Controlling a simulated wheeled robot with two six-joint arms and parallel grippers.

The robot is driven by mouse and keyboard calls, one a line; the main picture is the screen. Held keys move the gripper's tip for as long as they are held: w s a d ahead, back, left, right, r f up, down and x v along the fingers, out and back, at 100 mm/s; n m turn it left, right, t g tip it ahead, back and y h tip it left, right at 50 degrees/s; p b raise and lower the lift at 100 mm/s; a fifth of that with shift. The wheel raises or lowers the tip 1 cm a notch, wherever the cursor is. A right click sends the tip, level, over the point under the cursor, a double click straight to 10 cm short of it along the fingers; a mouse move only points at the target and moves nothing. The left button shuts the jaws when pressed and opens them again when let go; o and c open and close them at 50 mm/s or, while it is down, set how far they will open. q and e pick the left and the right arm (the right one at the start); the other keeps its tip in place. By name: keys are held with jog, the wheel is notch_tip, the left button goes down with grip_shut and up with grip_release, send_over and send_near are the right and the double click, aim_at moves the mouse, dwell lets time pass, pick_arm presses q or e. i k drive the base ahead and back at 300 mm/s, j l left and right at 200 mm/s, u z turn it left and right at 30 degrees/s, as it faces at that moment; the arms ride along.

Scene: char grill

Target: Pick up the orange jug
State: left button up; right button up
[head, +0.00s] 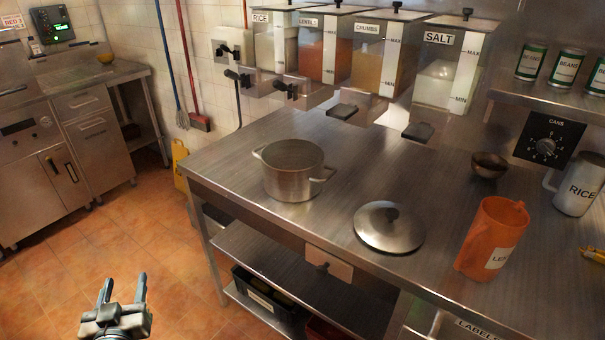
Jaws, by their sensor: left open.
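The orange jug (490,238) stands upright on the steel counter (345,160), towards its right front. It has a white label on its side, partly readable as "LE". My left gripper (122,290) is at the lower left of the head view, over the tiled floor. Its two fingers point up in the picture, apart, with nothing between them. It is well to the left of the jug and not touching anything. My right gripper is not in view.
A steel pot (292,172) and a round lid (389,228) lie left of the jug. A small dark bowl (489,165) is behind it. A "RICE" jug (578,185) stands at right. Dispensers, including salt (447,70), hang above the counter's back.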

aim_at(498, 225)
jog(key=z, duration=1.2)
